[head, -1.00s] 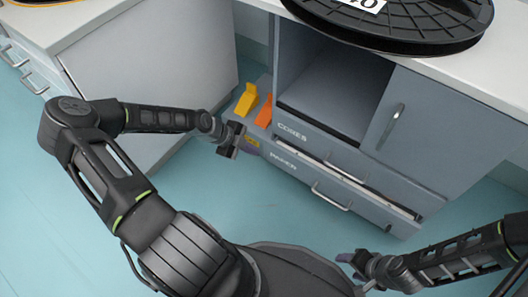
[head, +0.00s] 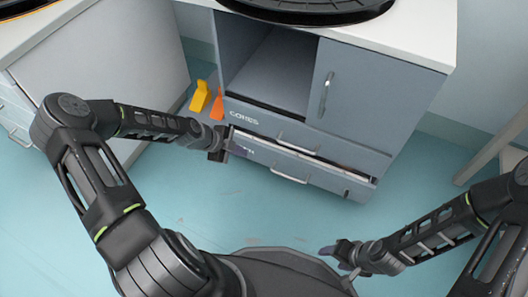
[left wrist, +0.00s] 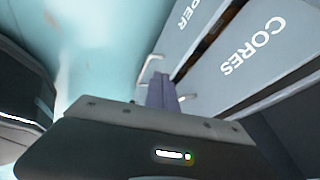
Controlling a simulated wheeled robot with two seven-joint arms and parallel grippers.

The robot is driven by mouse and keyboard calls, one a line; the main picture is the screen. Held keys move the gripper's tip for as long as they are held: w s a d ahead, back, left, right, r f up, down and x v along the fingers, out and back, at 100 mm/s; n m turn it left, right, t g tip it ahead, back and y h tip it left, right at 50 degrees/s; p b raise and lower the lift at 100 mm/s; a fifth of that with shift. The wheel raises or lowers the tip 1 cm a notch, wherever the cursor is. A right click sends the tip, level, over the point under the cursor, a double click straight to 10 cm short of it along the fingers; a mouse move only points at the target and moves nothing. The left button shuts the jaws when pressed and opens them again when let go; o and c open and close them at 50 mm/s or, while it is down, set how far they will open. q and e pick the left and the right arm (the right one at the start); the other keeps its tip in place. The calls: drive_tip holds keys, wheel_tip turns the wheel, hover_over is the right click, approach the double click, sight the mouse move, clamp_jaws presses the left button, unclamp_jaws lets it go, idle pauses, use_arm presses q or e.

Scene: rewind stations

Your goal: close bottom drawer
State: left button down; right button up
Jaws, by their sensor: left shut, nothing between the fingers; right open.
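The grey cabinet's bottom drawer (head: 318,178), under the one marked CORES (head: 262,122), stands slightly open, with a dark and pale gap along its top edge. It has a bar handle (head: 290,178). In the left wrist view the drawer front (left wrist: 186,28) reads "PER", and a dark gap parts it from the CORES drawer (left wrist: 262,60). My left gripper (head: 238,149) is shut and empty, its fingertips at the left end of the bottom drawer's front; I cannot tell if they touch. Its purplish fingers show in the left wrist view (left wrist: 160,92). My right gripper (head: 327,251) is open, low and away from the cabinet.
A yellow object (head: 200,97) and an orange one (head: 217,104) stand left of the cabinet. A pale cabinet (head: 105,65) is at the left. Black reels lie on the worktops. The floor (head: 400,220) before the drawers is clear.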

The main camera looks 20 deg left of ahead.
use_arm(q)
drive_tip(key=shift+d+f, duration=0.1)
drive_tip(key=b, duration=0.4)
approach(270, 153)
wheel_tip(270, 153, down, 4)
drive_tip(key=s+d, duration=0.1)
drive_tip(key=s, duration=0.1)
drive_tip(key=shift+w+d+b, duration=0.2)
drive_tip(key=shift+w+b, duration=0.1)
drive_tip(key=shift+w, duration=0.65)
drive_tip(key=shift+w+d+b, duration=0.2)
drive_tip(key=shift+w+b, duration=0.1)
drive_tip(key=shift+w, duration=0.7)
